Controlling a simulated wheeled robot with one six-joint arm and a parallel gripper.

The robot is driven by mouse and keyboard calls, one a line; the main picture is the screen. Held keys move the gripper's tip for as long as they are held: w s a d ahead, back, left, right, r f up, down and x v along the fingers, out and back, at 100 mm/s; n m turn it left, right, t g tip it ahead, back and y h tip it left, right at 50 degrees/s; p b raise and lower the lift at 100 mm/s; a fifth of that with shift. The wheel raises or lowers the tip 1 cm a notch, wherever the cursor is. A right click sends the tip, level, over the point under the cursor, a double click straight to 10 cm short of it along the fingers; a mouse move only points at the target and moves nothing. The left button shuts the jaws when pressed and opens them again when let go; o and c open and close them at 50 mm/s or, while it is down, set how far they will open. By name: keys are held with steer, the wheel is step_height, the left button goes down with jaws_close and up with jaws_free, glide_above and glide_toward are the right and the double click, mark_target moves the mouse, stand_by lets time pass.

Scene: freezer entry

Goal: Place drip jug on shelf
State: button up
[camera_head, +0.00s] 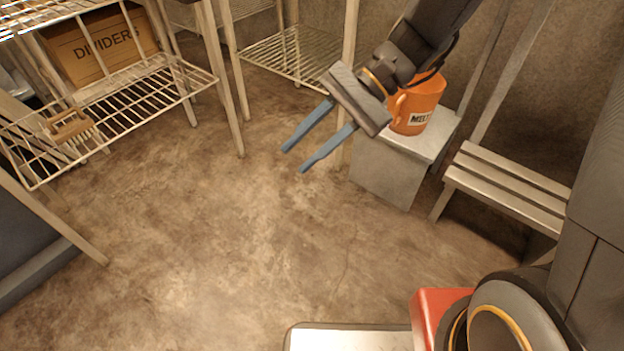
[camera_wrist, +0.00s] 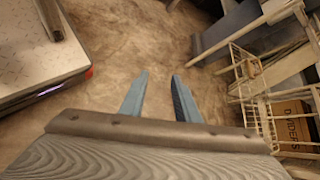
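An orange jug (camera_head: 416,104) with a label reading "MELT", partly covered, stands upright on a pale grey box-like stand (camera_head: 385,172) at the right. My arm and gripper hide part of the jug's upper left. My gripper (camera_head: 304,157) is open and empty, its two blue fingers apart over the floor, left of the jug. In the wrist view the gripper (camera_wrist: 158,92) also shows open with only floor between its fingers. The jug is not in the wrist view. White wire shelves (camera_head: 110,92) stand at the left, and another wire shelf (camera_head: 297,54) stands at the back.
A cardboard box marked "DIVIDERS" (camera_head: 98,46) sits on the left rack. A wooden-backed brush (camera_head: 70,125) lies on its lower shelf. A slatted bench (camera_head: 512,188) stands right of the stand. The middle floor (camera_head: 210,240) is clear.

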steer(key=s+d+r+n+t+h, duration=0.1)
steer(key=s+r+n+t+h, duration=0.1)
steer(key=s+n, duration=0.4)
steer(key=s+r+n+t+h, duration=0.2)
steer(key=s+r+n+h, duration=0.1)
steer(key=s+n+h, duration=0.2)
steer(key=shift+s+d+n, duration=0.35)
steer(key=shift+s+n, duration=0.25)
steer(key=shift+n, duration=0.3)
steer(key=shift+r, duration=0.15)
steer(key=d+r+m+h+p, duration=0.1)
steer(key=d+r+m+p, duration=0.2)
steer(key=d+r+p, duration=0.7)
steer(key=d+r+m+h+p, duration=0.1)
steer(key=d+r+m+p, duration=0.2)
steer(key=d+r+p, duration=0.7)
step_height(320, 180, up, 7)
steer(key=p, duration=1.6)
steer(key=shift+d+r, duration=0.15)
steer(key=shift+d, duration=0.15)
